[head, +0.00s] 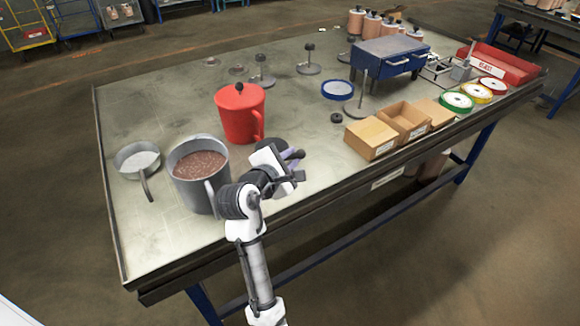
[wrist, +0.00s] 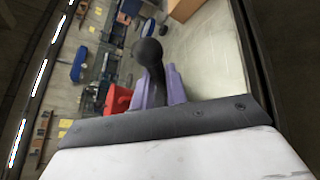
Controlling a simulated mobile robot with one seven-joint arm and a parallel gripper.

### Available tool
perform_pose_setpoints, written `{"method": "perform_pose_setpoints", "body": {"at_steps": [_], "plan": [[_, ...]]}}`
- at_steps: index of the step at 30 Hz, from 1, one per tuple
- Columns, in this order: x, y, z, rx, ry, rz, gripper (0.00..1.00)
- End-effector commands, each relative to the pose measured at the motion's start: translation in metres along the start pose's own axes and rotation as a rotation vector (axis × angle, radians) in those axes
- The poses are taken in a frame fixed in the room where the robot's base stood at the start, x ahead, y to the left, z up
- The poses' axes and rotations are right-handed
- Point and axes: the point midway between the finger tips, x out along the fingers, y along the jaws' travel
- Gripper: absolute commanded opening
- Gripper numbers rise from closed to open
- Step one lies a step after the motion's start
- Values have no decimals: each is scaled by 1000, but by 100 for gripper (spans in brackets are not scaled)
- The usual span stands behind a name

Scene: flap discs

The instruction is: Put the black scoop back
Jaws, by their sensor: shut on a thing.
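My gripper (head: 294,158) is above the near part of the table, right of the grey pot and just in front of the red jug. In the wrist view its purple fingers (wrist: 170,84) are shut on the black scoop's handle (wrist: 149,58), which ends in a round knob. In the head view a dark rounded shape (head: 268,144) shows behind the gripper, perhaps part of the scoop; the rest is hidden. The grey pot (head: 211,192) is filled with brown granules. The red jug (head: 240,115) has a red lid with a black knob.
A small metal pan (head: 127,168) stands left of the pot. Cardboard boxes (head: 371,143), a blue drawer cabinet (head: 390,52), a blue-rimmed disc (head: 338,88) and several metal stands (head: 309,62) occupy the right and back. The table (head: 150,100) is clear at far left.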

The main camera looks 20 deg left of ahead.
Motion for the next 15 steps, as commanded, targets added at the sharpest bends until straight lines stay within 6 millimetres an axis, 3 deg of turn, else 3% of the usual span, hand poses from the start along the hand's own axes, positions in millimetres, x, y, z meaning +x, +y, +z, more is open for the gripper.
{"method": "perform_pose_setpoints", "body": {"at_steps": [7, 15], "plan": [[8, -23, -21, -3, 2, -2, 0], [9, -24, -22, 0, 1, -1, 0]]}}
